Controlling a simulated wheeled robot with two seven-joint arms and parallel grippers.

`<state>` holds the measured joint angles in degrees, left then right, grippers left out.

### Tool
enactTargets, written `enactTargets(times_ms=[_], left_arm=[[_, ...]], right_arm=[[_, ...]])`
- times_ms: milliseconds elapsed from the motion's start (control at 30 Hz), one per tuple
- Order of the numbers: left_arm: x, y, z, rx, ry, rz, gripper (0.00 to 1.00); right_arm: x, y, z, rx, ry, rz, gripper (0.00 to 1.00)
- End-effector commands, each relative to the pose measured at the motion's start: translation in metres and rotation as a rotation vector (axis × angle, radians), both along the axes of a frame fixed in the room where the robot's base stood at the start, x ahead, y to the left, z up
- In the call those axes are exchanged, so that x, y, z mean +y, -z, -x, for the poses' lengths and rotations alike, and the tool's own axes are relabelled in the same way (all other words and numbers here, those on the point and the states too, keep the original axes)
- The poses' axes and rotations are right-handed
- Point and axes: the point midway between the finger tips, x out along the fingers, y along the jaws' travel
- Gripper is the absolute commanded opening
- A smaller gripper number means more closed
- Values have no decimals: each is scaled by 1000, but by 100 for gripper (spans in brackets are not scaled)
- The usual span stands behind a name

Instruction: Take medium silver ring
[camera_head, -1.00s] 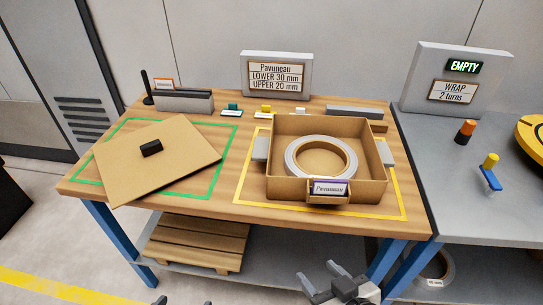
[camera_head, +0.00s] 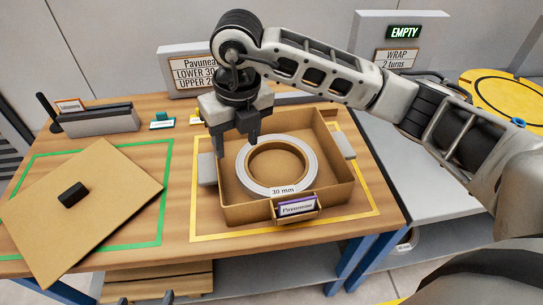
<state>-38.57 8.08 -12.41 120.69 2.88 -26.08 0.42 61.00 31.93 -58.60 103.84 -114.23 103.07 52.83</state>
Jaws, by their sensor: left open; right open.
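A silver ring (camera_head: 244,178) with a brown inner core and a "30 mm" label lies flat in an open cardboard box (camera_head: 345,193). My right gripper (camera_head: 236,142) reaches in from the right, pointing down, open and empty. It hangs over the back left part of the box, near the ring's upper left edge. I cannot tell whether its fingers touch the ring. My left gripper (camera_head: 146,299) barely shows at the bottom edge, with only its fingertips in view, open and away from the box.
A cardboard lid (camera_head: 110,190) with a black handle lies tilted across the green outline at left. The box sits inside a yellow outline, with a "Pavuneau" tag (camera_head: 297,207) on its front. A sign (camera_head: 188,72) stands behind. The grey table (camera_head: 410,180) is at right.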

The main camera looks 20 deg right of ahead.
Motion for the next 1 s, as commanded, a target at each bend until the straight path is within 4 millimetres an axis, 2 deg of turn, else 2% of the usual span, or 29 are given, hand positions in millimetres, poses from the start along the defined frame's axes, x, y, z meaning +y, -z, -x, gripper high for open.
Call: enactTargets(times_ms=[33, 133, 500, 833, 1000], left_arm=[[0, 0, 0, 1, 1, -1, 76], [0, -1, 0, 0, 2, -3, 76], [1, -2, 1, 2, 4, -10, 76], [1, -4, 2, 5, 6, -14, 76], [2, -4, 3, 9, 8, -23, 76]], right_arm=[[-8, -2, -5, -15, 19, 37, 52], [-13, 8, -8, -23, 34, 60, 52], [-11, 83, -16, -20, 30, 56, 52], [-13, 110, -20, -21, 30, 55, 52], [-18, 136, -24, -21, 29, 53, 52]])
